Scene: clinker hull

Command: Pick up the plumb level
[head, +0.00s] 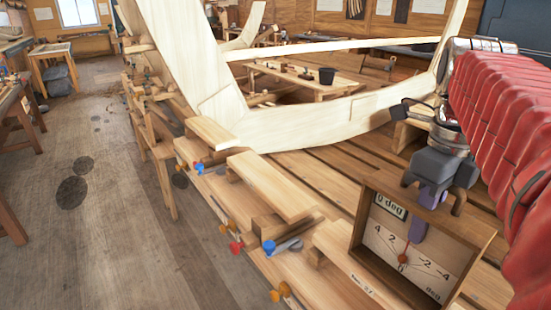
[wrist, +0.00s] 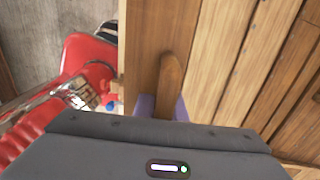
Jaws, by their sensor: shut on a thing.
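The plumb level (head: 430,276) is a wooden box frame with a pale dial face, a red pointer and a "0 deg" window. It stands upright, slightly tilted in the picture, at the front right of the head view. My gripper (head: 429,204) is above and at its top edge, with purple finger pads reaching down to it. In the wrist view, the purple pads of my gripper (wrist: 160,106) are shut on a rounded wooden piece, apparently part of the level (wrist: 172,72). The grip itself is partly hidden by the gripper body. I cannot tell whether the level touches the planks below.
A plank bench (head: 320,180) lies under and behind the level. Pale boards (head: 270,183) and clamps with coloured handles line its left edge. A large pale hull frame (head: 300,127) curves behind. Open floor (head: 110,220) is at left.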

